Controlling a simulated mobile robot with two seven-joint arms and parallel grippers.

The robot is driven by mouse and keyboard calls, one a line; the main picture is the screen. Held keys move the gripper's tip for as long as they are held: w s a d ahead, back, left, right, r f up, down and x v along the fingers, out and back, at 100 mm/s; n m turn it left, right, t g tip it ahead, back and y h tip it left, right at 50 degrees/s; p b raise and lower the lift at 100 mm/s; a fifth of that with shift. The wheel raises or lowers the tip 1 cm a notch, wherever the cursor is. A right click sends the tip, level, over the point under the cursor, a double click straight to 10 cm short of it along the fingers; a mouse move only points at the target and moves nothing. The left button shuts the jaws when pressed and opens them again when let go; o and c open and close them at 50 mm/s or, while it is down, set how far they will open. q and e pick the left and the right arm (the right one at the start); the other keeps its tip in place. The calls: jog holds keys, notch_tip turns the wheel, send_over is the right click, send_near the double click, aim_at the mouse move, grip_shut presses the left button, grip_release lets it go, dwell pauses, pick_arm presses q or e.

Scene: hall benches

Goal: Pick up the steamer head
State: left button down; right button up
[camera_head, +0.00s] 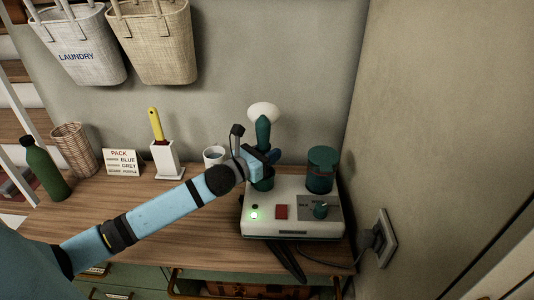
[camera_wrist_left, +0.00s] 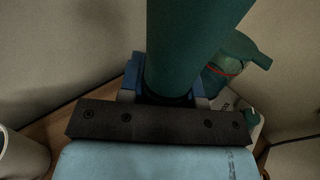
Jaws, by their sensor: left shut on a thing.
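The steamer head has a dark green handle and a white rounded top (camera_head: 263,113). It stands upright above the white steamer base (camera_head: 290,226), over a dark green cup-like holder at the base's back left. My left gripper (camera_head: 262,163) comes in from the left and is shut on the handle. In the left wrist view the green handle (camera_wrist_left: 190,45) rises between the fingers (camera_wrist_left: 168,92). The handle's lower end is partly hidden by the gripper, so I cannot tell whether it touches the holder. My right gripper is not in view.
A green tank (camera_head: 321,172) stands on the base's right. A white mug (camera_head: 214,156), a brush in a white holder (camera_head: 166,160), a sign (camera_head: 122,162), a wicker basket (camera_head: 76,147) and a green bottle (camera_head: 46,170) line the bench. A wall closes the right side.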

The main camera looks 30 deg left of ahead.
pick_arm(q)
notch_tip(320, 180, up, 20)
jog(key=p, duration=0.2)
dwell(0.9)
